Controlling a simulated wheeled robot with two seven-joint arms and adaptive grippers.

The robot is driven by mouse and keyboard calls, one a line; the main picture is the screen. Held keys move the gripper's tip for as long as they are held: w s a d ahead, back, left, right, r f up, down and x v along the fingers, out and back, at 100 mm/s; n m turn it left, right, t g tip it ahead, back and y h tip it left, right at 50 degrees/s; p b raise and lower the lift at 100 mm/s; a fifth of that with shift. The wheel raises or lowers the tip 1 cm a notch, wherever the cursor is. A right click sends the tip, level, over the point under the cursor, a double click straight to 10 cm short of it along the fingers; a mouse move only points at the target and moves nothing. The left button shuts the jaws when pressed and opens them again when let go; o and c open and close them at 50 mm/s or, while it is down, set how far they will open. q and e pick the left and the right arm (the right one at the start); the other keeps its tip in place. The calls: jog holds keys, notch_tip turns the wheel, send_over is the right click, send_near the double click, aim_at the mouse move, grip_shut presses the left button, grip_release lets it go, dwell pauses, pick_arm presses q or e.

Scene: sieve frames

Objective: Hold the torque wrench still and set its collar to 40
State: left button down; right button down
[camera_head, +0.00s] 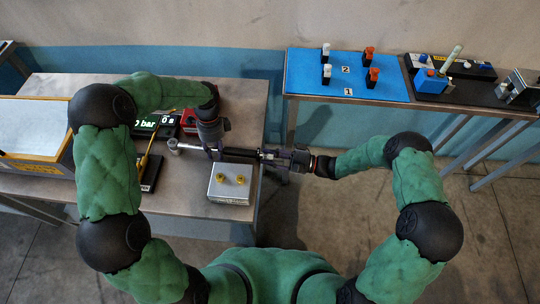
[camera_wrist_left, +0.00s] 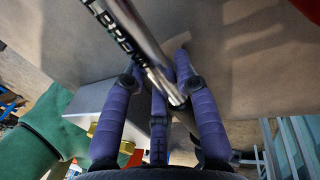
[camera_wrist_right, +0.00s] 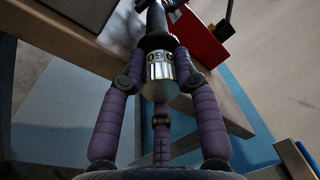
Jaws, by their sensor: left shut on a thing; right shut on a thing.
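The torque wrench (camera_head: 240,153) lies across the right part of the left table, its silver head end to the left and its dark handle to the right. My left gripper (camera_head: 216,151) is shut on its silver shaft, which shows printed marks in the left wrist view (camera_wrist_left: 142,40). My right gripper (camera_head: 284,158) is shut around the handle end, just past the table's right edge. In the right wrist view the collar (camera_wrist_right: 160,68) is a shiny silver band between my fingers.
A grey metal box (camera_head: 230,190) with two yellow knobs stands just in front of the wrench. A lit display (camera_head: 150,122) and a red box (camera_head: 188,121) stand behind. A yellow-edged case (camera_head: 35,145) is at left. A second table with a blue mat (camera_head: 310,75) is at right.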

pick_arm(q)
jog(key=shift+f, duration=0.15)
pick_arm(e)
jog(key=shift+n, duration=0.3)
pick_arm(q)
jog(key=shift+d, duration=0.1)
pick_arm(e)
jog(key=c, duration=0.9)
grip_release()
jog(key=s+d, duration=0.1)
jog(key=d, duration=1.1)
jog(key=shift+s+f, duration=0.2)
jog(key=shift+f, duration=0.25)
